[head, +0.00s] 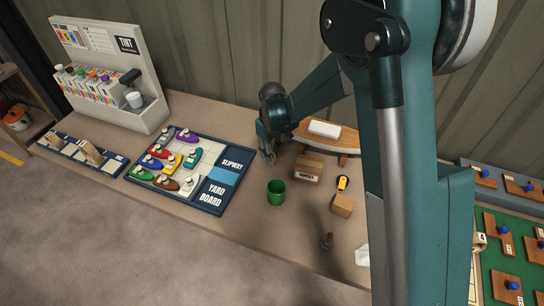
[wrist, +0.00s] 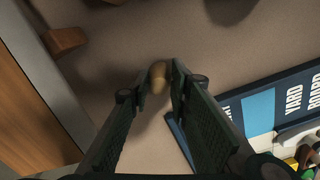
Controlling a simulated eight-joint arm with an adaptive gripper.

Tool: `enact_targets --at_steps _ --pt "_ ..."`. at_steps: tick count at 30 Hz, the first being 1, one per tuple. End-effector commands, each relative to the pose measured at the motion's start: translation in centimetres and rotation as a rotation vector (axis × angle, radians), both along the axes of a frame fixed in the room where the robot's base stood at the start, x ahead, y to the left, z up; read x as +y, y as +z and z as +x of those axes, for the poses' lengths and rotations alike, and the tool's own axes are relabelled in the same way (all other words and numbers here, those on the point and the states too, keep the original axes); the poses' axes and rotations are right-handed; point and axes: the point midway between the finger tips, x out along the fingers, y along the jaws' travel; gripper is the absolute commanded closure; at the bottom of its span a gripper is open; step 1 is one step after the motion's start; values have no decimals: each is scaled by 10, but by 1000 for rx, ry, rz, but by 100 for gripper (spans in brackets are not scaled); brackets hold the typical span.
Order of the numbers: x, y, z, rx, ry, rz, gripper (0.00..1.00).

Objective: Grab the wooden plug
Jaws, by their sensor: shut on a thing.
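The wooden plug (wrist: 158,77) is small, rounded and tan. In the wrist view it sits between the tips of my gripper (wrist: 156,88), which is shut on it. In the head view my gripper (head: 267,155) points down, close over the bench top just right of the yard board (head: 213,199). The plug cannot be made out there. Whether the plug touches the bench is not clear.
A curved wooden stand (head: 347,140) with a white block and a brown box (head: 308,168) are right of my gripper. A green cup (head: 276,192) stands in front. A yellow item (head: 343,183) and a small box (head: 342,205) lie further right.

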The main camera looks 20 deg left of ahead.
Motion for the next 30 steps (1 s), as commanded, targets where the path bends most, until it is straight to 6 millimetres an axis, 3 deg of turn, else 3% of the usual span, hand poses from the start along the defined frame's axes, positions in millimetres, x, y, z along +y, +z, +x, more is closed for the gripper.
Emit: enact_targets --at_steps 8,21,30 --pt "0 20 0 0 0 0 86" --pt "0 83 0 0 0 0 86" --pt "0 99 0 0 0 0 86"
